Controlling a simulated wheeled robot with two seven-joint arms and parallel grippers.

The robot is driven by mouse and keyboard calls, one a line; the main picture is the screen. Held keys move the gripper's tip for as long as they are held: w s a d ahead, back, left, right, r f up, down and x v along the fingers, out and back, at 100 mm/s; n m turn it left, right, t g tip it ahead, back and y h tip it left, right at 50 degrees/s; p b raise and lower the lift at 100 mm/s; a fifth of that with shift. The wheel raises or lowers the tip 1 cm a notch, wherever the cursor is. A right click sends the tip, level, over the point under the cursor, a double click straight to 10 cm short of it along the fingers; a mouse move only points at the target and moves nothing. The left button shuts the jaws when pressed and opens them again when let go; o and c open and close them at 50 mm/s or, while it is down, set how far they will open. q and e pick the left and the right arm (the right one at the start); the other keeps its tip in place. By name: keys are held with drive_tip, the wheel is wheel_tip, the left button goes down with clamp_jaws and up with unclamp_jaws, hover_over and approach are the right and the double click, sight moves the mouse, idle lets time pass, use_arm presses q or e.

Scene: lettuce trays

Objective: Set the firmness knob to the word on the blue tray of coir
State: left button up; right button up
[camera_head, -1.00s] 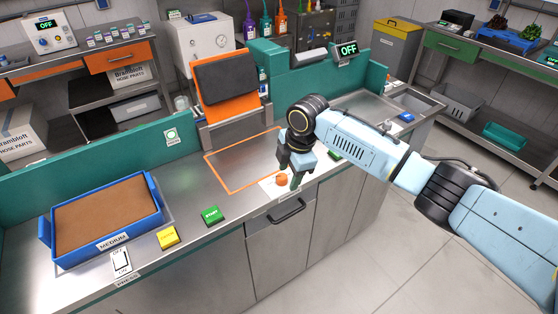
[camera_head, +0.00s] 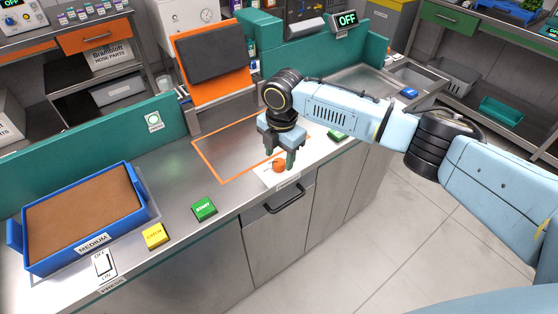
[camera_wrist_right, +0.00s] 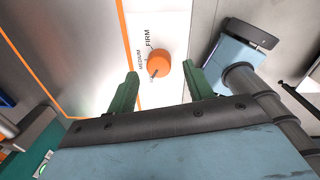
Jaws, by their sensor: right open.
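The orange firmness knob (camera_head: 279,165) sits on a white plate at the counter's front edge. In the right wrist view the knob (camera_wrist_right: 159,64) has the words FIRM and MEDIUM beside it. Its dark pointer mark faces the lower left, below MEDIUM, near a word too small to read. My right gripper (camera_head: 279,158) is open over the knob, pointing down. In the wrist view its green fingers (camera_wrist_right: 164,77) lie left and right of the knob, apart from it. The blue tray (camera_head: 150,205) of brown coir stands at the left; its label reads MEDIUM. My left gripper is not in view.
A green START button (camera_head: 204,208), a yellow button (camera_head: 155,236) and an OFF/ON switch (camera_head: 104,265) line the counter's front edge. An orange outline (camera_head: 218,176) marks bare counter behind the knob. An orange panel with a dark pad (camera_head: 212,53) stands behind. A display (camera_head: 346,20) reads OFF.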

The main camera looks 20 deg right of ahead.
drive_tip(key=shift+w+f, duration=0.1)
drive_tip(key=shift+f, duration=1.05)
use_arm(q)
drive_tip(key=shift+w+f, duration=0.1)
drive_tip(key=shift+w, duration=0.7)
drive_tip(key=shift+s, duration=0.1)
use_arm(e)
drive_tip(key=shift+c, duration=0.9)
drive_tip(key=c, duration=0.8)
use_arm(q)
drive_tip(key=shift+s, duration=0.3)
use_arm(e)
drive_tip(key=shift+r, duration=0.1)
